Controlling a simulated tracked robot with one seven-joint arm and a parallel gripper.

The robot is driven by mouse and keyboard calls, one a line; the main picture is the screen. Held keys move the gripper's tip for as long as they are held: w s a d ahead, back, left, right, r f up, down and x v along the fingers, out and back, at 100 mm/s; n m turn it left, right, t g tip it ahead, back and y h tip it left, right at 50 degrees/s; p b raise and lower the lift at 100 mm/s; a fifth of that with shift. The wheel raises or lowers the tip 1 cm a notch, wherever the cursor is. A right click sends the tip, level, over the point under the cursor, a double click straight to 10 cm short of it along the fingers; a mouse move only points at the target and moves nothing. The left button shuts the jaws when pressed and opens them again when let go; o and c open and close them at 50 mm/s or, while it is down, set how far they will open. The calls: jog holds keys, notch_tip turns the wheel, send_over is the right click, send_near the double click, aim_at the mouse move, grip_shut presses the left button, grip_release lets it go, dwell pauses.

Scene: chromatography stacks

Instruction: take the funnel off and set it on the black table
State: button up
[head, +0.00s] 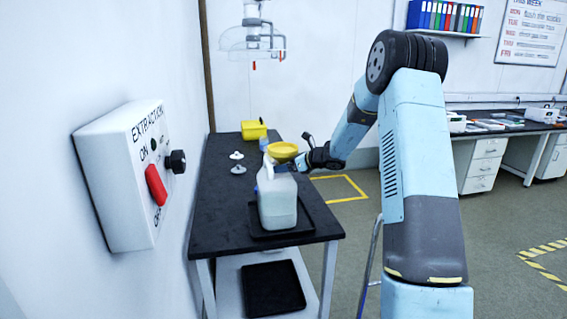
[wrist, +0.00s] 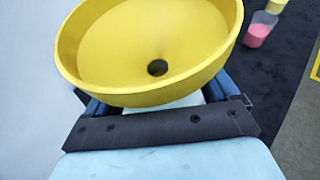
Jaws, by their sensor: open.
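The yellow funnel (head: 283,151) sits above the mouth of a translucent white jug (head: 277,203). The jug stands upright in a black tray (head: 318,217) on the near part of the black table (head: 215,222). My gripper (head: 298,163) is at the funnel's right side, just below its rim. In the wrist view the wide funnel bowl (wrist: 120,50), with its dark centre hole, fills the upper middle. My blue fingers show apart, one on each side under the bowl. The bowl hides the fingertips and the stem, so contact cannot be told.
The table's left strip is clear. A switch box (head: 125,180) juts from the left wall.

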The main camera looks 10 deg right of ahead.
aim_at(288, 155)
jog(key=shift+c, duration=0.5)
jog(key=c, duration=1.1)
jog(key=r, duration=0.4)
jog(key=shift+s+d, duration=0.1)
jog(key=shift+d, duration=0.1)
jog(key=s+d+r, duration=0.9)
jog(key=s+r, duration=0.1)
jog(key=r, duration=0.2)
jog(key=shift+d, duration=0.1)
